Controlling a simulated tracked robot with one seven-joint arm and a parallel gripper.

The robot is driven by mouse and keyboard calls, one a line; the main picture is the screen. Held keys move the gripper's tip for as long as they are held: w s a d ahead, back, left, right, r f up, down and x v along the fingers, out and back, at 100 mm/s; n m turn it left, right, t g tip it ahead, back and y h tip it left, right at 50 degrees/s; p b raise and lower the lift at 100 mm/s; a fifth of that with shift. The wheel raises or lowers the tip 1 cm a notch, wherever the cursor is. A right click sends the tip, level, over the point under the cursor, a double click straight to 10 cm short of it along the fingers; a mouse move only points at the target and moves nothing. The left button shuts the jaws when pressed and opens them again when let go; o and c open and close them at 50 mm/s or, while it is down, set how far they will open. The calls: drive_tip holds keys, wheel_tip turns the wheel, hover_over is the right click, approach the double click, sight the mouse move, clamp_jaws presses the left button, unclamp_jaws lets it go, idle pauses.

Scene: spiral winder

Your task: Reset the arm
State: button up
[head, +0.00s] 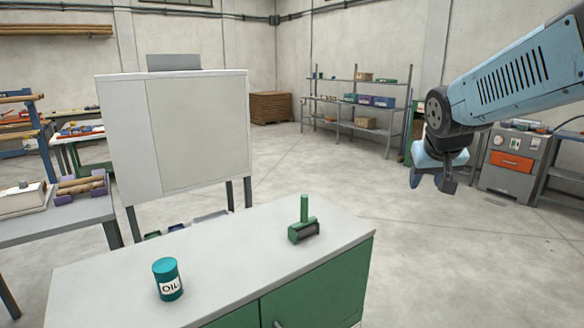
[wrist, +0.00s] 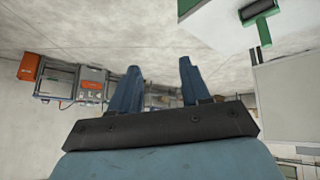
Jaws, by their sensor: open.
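My gripper (head: 432,178) hangs in the air at the right of the head view, at the end of my blue arm, to the right of the green-fronted cabinet. In the wrist view my gripper (wrist: 158,90) shows two blue fingers spread apart with nothing between them. It is open and touches nothing.
A grey-topped cabinet (head: 215,262) carries an oil can (head: 168,279) and a green roller-like tool (head: 304,225). Behind it stands a large white panel (head: 200,130). A shelf (head: 360,105) and a grey machine with an orange drawer (head: 512,160) stand at the back right. The floor right of the cabinet is clear.

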drive_tip(key=s+a+y, duration=0.1)
drive_tip(key=s+a, duration=0.2)
drive_tip(key=s, duration=0.5)
drive_tip(key=s+a+f+g+y, duration=0.1)
drive_tip(key=s+a, duration=0.2)
drive_tip(key=s, duration=0.5)
drive_tip(key=shift+s+f+n, duration=0.15)
drive_tip(key=shift+f+n, duration=0.1)
drive_tip(key=shift+n, duration=0.15)
drive_tip(key=shift+c, duration=0.5)
